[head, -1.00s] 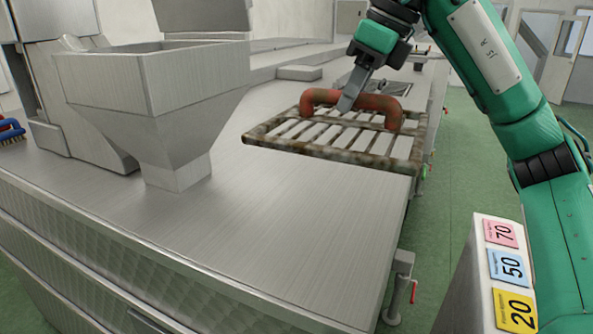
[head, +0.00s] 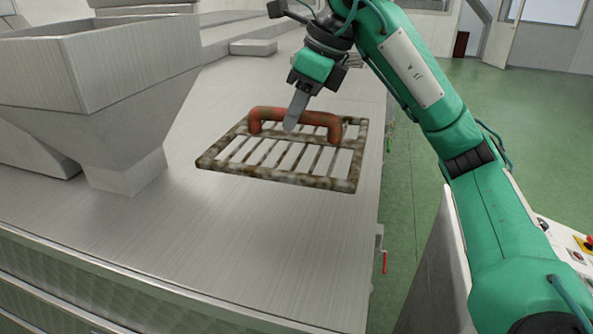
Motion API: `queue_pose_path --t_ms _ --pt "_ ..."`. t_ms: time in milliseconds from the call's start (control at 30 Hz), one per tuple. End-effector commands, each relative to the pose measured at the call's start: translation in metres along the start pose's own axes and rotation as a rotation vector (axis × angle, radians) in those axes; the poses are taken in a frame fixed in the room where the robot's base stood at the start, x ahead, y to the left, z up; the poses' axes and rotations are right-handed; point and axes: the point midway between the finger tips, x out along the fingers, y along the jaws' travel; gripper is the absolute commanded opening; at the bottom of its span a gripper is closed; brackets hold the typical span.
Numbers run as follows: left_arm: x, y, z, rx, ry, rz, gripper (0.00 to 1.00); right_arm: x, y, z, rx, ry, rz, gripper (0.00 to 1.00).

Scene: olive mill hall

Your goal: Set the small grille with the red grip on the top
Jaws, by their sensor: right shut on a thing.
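The small grille (head: 275,181) is a rusty, stained rectangular frame with several slats and a red grip (head: 322,119) arched over it. It is over the steel top (head: 230,243), near the top's right edge; I cannot tell whether it touches the surface or is slightly above it. My right gripper (head: 292,122) comes down from above and is shut on the red grip near its middle. Its far finger is hidden behind the grip. My left gripper is out of view.
A steel hopper (head: 105,75) stands on the top at the left. A low metal block (head: 253,47) lies behind the grille. The front of the top is clear. A red-handled valve (head: 384,262) hangs below the right edge, beside open green floor (head: 450,130).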

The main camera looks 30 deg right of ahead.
Motion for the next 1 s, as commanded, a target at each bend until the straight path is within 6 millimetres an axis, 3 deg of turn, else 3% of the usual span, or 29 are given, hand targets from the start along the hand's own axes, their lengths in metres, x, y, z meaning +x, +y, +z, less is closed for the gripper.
queue_pose_path --t_ms 133,500,1000 --pt "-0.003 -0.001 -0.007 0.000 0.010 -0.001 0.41 0.019 0.000 -0.008 0.000 0.001 0.002 0.00" --pt "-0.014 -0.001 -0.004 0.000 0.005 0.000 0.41 0.067 -0.001 -0.028 0.002 0.000 0.000 0.00" --pt "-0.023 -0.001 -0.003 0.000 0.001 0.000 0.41 0.104 0.000 -0.043 0.001 0.000 0.000 0.00"
